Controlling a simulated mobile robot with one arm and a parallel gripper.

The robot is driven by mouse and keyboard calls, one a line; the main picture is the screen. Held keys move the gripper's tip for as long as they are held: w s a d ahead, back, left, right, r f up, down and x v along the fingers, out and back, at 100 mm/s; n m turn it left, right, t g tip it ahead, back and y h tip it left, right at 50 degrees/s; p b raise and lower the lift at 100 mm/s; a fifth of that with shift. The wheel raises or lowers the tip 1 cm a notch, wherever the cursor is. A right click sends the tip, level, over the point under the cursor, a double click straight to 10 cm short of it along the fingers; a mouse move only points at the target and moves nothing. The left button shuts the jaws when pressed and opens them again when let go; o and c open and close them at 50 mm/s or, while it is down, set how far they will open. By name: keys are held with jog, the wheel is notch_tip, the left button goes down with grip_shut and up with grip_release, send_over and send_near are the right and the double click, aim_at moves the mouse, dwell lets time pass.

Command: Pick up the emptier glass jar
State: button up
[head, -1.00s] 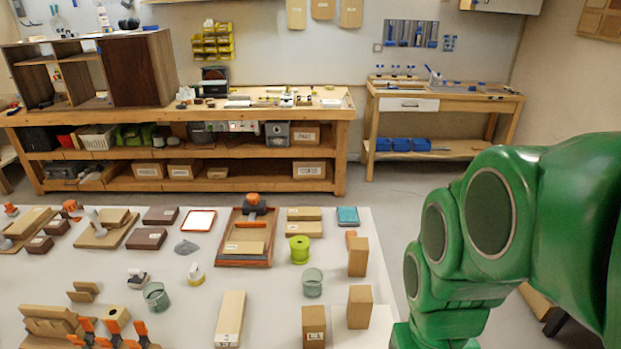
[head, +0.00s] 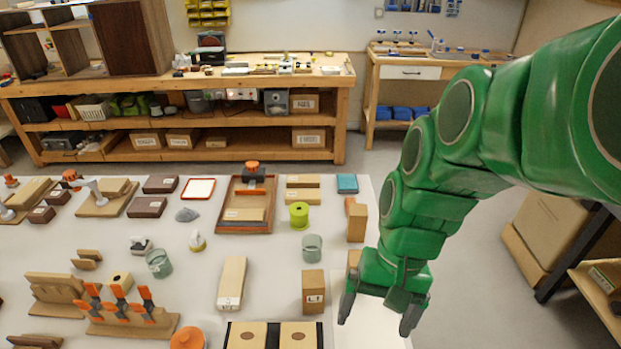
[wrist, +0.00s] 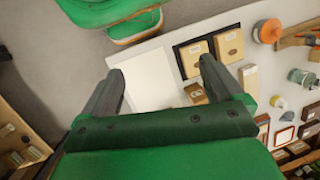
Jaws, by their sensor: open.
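Two glass jars stand on the white table. One greenish jar (head: 158,263) is left of the long pale wood block. The other jar (head: 312,247) is to the right, near the lime green spool. How full each is cannot be made out clearly. The left jar also seems to show at the right of the wrist view (wrist: 297,76). My gripper (head: 380,315) is open and empty, pointing down over the table's right front part, to the right of and nearer than both jars. In the wrist view its spread fingers (wrist: 162,70) frame a bare white sheet.
A wood block (head: 313,292) stands between my gripper and the right jar. Another upright block (head: 357,222) is right of that jar. The lime spool (head: 299,215) is behind it. A black tray (head: 272,335) with two panels lies in front. Orange clamps (head: 125,305) stand at front left.

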jog(key=w+a+f+m+y, duration=0.3)
jog(key=w+a+m+y, duration=0.1)
jog(key=w, duration=0.6)
jog(key=w+a+f+m+y, duration=0.2)
jog(key=w+a+m+y, duration=0.15)
jog(key=w, duration=0.55)
jog(key=w+d+f+m+t+y, duration=0.2)
jog(key=w+f+m, duration=0.35)
jog(key=w, duration=0.25)
jog(key=w+d+f+m+t+y, duration=0.2)
jog(key=w+f+m, duration=0.2)
jog(key=w+f, duration=0.35)
jog(key=f, duration=0.6)
jog(key=shift+w, duration=0.35)
jog(key=shift+x, duration=3.75)
jog(key=shift+f, duration=0.15)
jog(key=c, duration=1.1)
jog(key=shift+r, duration=0.2)
